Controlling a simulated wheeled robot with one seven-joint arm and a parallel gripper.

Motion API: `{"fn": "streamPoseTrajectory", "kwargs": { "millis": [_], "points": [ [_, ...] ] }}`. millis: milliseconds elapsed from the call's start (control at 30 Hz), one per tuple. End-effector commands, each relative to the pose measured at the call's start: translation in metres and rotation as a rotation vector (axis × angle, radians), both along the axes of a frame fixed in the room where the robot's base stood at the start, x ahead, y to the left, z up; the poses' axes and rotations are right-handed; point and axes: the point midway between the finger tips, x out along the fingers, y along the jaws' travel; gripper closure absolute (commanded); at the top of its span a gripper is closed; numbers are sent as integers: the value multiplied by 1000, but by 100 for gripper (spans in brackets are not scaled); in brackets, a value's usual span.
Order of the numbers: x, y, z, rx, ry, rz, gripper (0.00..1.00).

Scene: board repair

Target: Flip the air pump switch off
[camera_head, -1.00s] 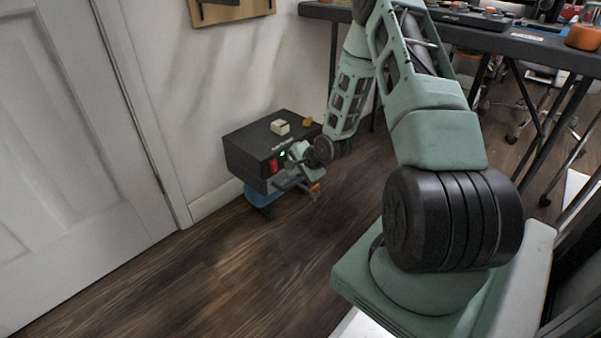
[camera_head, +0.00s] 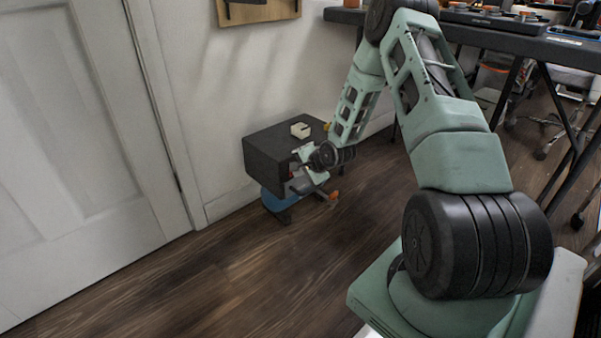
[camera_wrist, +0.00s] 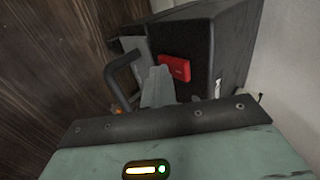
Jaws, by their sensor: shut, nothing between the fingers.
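The air pump is a black box (camera_head: 265,150) low by the wall, with a blue tank (camera_head: 273,199) under it. In the wrist view its dark front panel (camera_wrist: 195,45) carries a red rocker switch (camera_wrist: 176,68). My gripper (camera_wrist: 157,76) is shut and empty, its fingertips close beside the lower left of the switch. I cannot tell whether they touch it. In the head view my gripper (camera_head: 297,183) is in front of the box and hides most of the switch area. I cannot read the switch's position.
A small pale block (camera_head: 300,130) lies on top of the box. A dark curved handle (camera_wrist: 122,75) is left of my fingers in the wrist view. A white door (camera_head: 85,130) is at left, a workbench (camera_head: 480,32) at right. The wooden floor in front is clear.

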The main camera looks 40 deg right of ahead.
Motion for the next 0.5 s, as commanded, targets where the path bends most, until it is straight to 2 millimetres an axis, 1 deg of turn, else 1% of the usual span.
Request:
{"fn": "streamPoseTrajectory", "kwargs": {
  "millis": [267,500],
  "points": [
    [1,0,2,-1,-2,1,100],
    [1,0,11,-1,-3,1,100]
  ]
}}
